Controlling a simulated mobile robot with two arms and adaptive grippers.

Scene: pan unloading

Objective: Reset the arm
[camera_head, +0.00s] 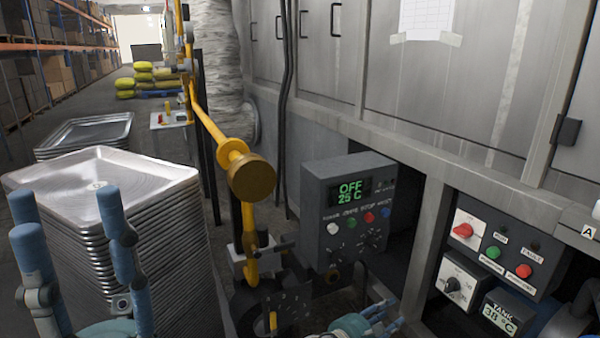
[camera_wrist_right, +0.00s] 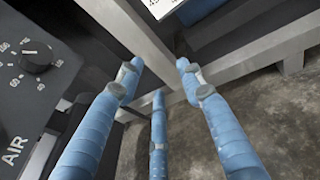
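My left gripper (camera_head: 68,208) stands at the lower left of the head view, in front of the tray stack. Its blue fingers point up, are spread apart and hold nothing. My right gripper (camera_head: 385,318) shows low in the middle of the head view, below the control box, mostly cut off by the frame's bottom edge. In the right wrist view the right gripper (camera_wrist_right: 157,72) has its blue fingers apart, with nothing between them. Beyond the fingers are a grey metal frame (camera_wrist_right: 232,64) and the concrete floor (camera_wrist_right: 270,115).
A tall stack of metal trays (camera_head: 135,180) stands at left, a lower one (camera_head: 88,131) behind it. A yellow pipe with a round end (camera_head: 250,178) rises mid-view. A control box (camera_head: 350,200) reads OFF 25 C; a panel (camera_head: 490,250) is at right. The aisle behind is open.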

